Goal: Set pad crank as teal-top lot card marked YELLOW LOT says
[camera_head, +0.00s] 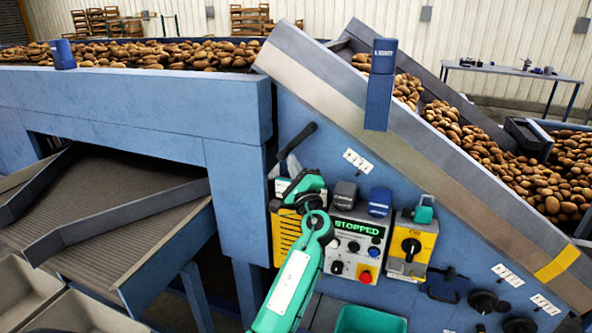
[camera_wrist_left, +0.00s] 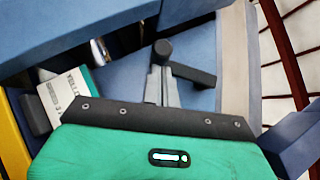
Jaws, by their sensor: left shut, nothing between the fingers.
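The white lot card with a teal top edge (camera_wrist_left: 65,92) shows in the left wrist view, left of my gripper's plate. Its print is sideways and only partly legible. In the head view, the card (camera_head: 281,187) is partly covered by my left gripper (camera_head: 306,186), which is shut and empty in front of the blue panel. A black-handled lever with a grey arm (camera_head: 298,140) is just above the gripper; it also shows in the left wrist view (camera_wrist_left: 166,72). Black knobbed cranks (camera_head: 487,301) are at the lower right; I cannot tell which is the pad crank. My right gripper is not in view.
A control box (camera_head: 354,247) reads STOPPED and has a red button. A yellow switch box (camera_head: 411,246) stands right of it. The sloping conveyor side (camera_head: 430,150) runs above the panel. A teal bin (camera_head: 370,320) is below.

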